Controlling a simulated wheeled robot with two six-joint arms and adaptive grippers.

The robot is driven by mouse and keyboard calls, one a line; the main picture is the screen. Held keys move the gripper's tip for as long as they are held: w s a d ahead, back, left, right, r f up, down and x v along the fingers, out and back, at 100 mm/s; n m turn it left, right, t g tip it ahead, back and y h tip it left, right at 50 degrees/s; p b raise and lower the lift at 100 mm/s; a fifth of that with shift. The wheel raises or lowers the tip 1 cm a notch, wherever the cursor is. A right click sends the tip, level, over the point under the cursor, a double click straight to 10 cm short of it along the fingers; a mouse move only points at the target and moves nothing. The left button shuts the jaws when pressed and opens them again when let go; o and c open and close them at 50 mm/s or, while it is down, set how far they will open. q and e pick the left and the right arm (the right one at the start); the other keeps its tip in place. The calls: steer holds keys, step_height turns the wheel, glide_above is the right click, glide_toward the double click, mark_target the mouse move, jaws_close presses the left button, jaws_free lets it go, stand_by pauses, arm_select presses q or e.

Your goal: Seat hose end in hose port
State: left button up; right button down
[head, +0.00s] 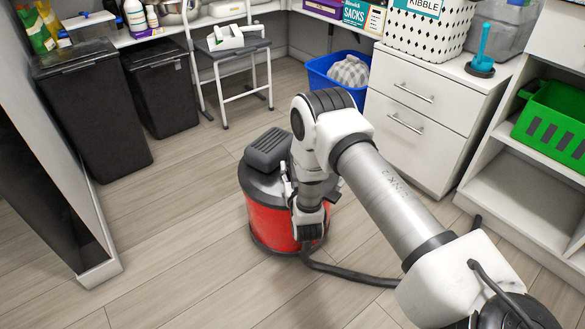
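A red canister vacuum (262,225) with a grey lid and a dark top housing (268,147) stands upright on the floor in the middle of the head view. My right arm comes in from the right and reaches down in front of it. My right gripper (307,228) is at the front right side of the red drum; its fingers are not clear enough to show open or shut. A black hose (350,275) runs along the floor from just below this gripper toward the right, passing behind my arm. The hose end and hose port are hidden. My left gripper is out of view.
Two black bins (92,125) stand at the left, with a step stool (240,62) behind. A blue basket (322,75) and a white drawer cabinet (410,115) are behind my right arm. Shelves with a green crate (556,125) stand at the right. The front left floor is clear.

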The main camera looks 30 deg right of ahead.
steer(key=shift+f, duration=0.35)
steer(key=c, duration=0.6)
jaws_free()
steer(key=shift+c, duration=0.2)
steer(key=v, duration=1.2)
